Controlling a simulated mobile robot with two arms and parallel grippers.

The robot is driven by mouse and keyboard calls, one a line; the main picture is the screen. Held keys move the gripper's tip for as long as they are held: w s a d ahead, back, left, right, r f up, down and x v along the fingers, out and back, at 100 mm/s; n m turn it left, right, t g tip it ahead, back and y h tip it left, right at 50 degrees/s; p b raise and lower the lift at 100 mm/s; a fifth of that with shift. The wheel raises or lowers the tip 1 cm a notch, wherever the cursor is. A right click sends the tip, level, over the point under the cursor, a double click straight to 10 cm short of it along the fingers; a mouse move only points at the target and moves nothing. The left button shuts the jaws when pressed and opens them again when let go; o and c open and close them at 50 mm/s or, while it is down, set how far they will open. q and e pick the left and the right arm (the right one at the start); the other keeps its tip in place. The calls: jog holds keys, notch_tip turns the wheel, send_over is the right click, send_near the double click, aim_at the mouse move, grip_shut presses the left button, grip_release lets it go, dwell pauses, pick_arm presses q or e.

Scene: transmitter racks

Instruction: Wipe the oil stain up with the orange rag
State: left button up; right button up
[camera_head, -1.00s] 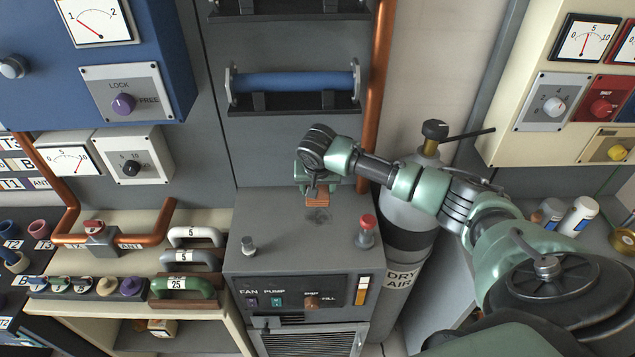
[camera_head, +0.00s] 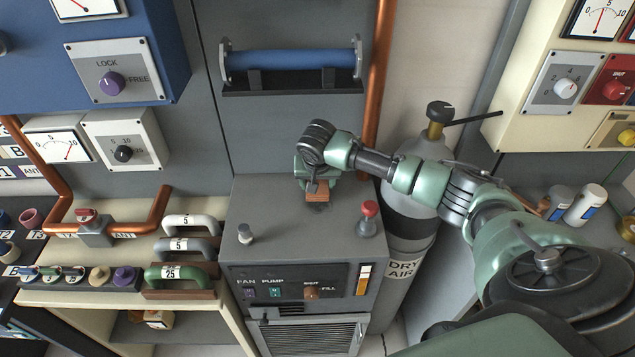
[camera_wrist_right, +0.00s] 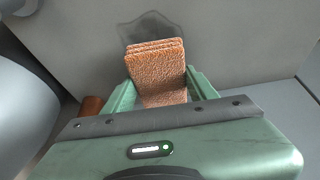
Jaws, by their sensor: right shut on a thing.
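My right gripper (camera_head: 317,184) is shut on the folded orange rag (camera_head: 318,194), over the grey cabinet top. In the right wrist view the rag (camera_wrist_right: 157,70) stands out between the green fingers of the gripper (camera_wrist_right: 158,92). The oil stain (camera_wrist_right: 150,23) is a dark, blotchy patch on the grey top, beyond the rag's outer edge and partly hidden by it. In the head view a little of the stain (camera_head: 319,207) shows just in front of the rag. I cannot tell whether the rag touches the surface. My left gripper is not in view.
The grey cabinet (camera_head: 280,216) carries a grey knob (camera_head: 245,233) at left and a red-capped fitting (camera_head: 368,217) at right. A copper pipe (camera_head: 379,80) and the dry-air cylinder (camera_head: 408,215) stand close to my right arm.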

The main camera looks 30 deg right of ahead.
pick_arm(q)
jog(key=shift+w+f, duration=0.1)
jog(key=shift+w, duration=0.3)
pick_arm(e)
jog(key=shift+f, duration=0.4)
pick_arm(q)
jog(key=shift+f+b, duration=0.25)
jog(key=shift+b, duration=0.1)
pick_arm(e)
jog(key=shift+f, duration=0.65)
